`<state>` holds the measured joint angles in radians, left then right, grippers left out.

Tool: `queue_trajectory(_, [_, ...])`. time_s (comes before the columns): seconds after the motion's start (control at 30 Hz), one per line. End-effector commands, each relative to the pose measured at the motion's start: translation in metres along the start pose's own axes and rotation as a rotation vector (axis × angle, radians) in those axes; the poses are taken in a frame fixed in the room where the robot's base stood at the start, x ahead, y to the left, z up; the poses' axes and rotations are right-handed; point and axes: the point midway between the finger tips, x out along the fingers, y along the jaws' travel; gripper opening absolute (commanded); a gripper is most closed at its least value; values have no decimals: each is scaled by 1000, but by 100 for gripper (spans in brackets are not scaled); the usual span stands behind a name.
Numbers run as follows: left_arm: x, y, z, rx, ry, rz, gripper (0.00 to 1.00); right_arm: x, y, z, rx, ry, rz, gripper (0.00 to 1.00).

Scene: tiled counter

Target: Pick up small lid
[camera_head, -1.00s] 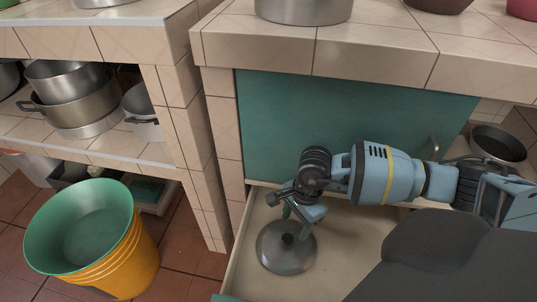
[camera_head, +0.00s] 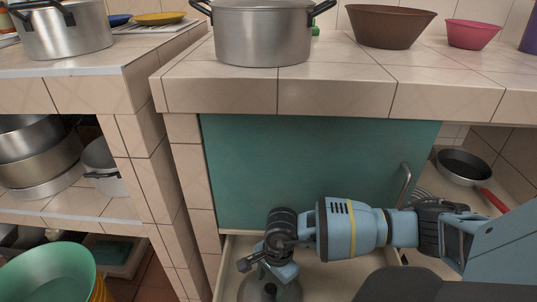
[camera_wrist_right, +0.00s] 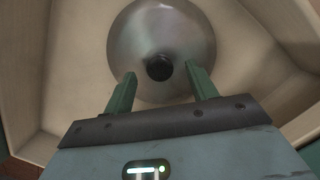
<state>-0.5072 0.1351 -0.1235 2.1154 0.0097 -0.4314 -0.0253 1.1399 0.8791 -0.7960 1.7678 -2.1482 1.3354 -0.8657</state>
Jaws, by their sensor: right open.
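The small lid is a round metal disc with a black knob. It lies in the open drawer (camera_head: 323,284) below the green front. In the head view the lid (camera_head: 249,291) is cut off by the bottom edge and partly covered by my right gripper (camera_head: 268,272). In the right wrist view the whole round lid (camera_wrist_right: 163,35) shows, with its knob (camera_wrist_right: 159,68) facing the camera. My right gripper (camera_wrist_right: 160,74) is open, with one green finger on each side of the knob and a gap to both. My left gripper is not in view.
A large pot (camera_head: 262,32), a brown bowl (camera_head: 390,27) and a pink bowl (camera_head: 472,34) stand on the tiled counter (camera_head: 330,92). A pan with a red handle (camera_head: 463,166) is at the right. A green bucket (camera_head: 48,275) stands at the lower left.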

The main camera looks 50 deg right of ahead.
Motion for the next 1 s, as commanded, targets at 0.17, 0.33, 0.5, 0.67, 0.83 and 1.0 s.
queue_trajectory(0.17, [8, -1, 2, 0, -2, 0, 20, 18, 1, 0, 0, 0, 1, 57])
queue_trajectory(0.33, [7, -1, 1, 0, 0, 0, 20, 16, 0, 0, 0, 0, -1, 57])
queue_trajectory(0.5, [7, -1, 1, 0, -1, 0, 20, 16, 0, 0, 0, 0, 0, 36])
queue_trajectory(0.67, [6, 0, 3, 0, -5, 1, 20, 16, 0, 0, 0, 0, 0, 15])
queue_trajectory(0.83, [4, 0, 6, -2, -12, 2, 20, 16, 0, 0, 0, 0, -1, 0])
queue_trajectory(1.0, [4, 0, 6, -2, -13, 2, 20, 16, 0, 0, 0, 0, -1, 0])
